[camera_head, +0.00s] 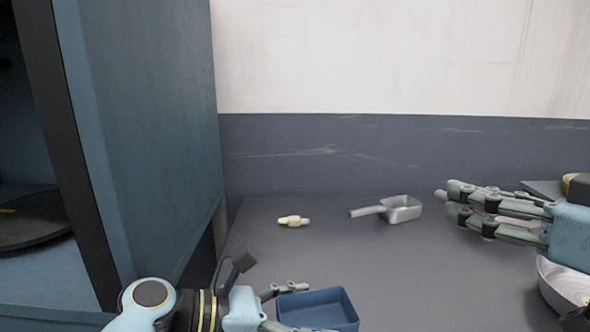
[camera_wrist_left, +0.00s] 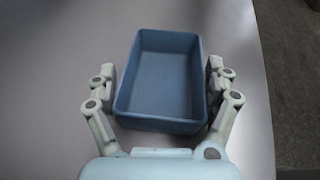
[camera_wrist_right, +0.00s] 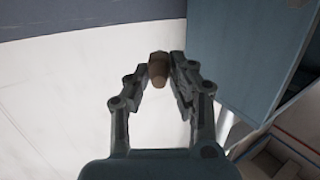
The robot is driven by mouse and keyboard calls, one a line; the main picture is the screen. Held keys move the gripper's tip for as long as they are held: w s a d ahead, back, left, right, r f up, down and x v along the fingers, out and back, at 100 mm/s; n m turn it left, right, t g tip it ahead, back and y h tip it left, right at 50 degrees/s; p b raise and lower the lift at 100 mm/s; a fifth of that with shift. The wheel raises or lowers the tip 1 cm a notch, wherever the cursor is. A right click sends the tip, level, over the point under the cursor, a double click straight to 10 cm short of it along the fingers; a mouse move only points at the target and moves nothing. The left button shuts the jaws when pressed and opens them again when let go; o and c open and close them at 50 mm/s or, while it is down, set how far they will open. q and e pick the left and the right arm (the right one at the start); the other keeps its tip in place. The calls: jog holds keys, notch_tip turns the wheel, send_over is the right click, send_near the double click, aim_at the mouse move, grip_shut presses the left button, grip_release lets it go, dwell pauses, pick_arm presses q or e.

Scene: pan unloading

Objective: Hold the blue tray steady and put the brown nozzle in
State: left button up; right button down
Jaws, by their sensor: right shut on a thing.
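The blue tray (camera_head: 318,309) lies on the grey table at the front in the head view, its inside empty in the left wrist view (camera_wrist_left: 160,85). My left gripper (camera_wrist_left: 161,78) is open around it, one finger beside each long wall; I cannot tell whether they touch. It also shows in the head view (camera_head: 285,306). The brown nozzle (camera_wrist_right: 157,70) is between the fingertips of my right gripper (camera_wrist_right: 158,72), which is shut on it. In the head view my right gripper (camera_head: 453,203) is over the table's right side, apart from the tray; the nozzle is hard to make out there.
A small cream and yellow part (camera_head: 293,221) and a metal scoop (camera_head: 402,209) lie farther back on the table. A pale ridged bowl (camera_head: 567,283) is at the right edge. A tall blue cabinet (camera_head: 150,130) stands on the left. The table's middle is clear.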

pick_arm(q)
jog(key=shift+c, duration=0.7)
jog(key=o, duration=0.8)
jog(key=shift+a, duration=0.1)
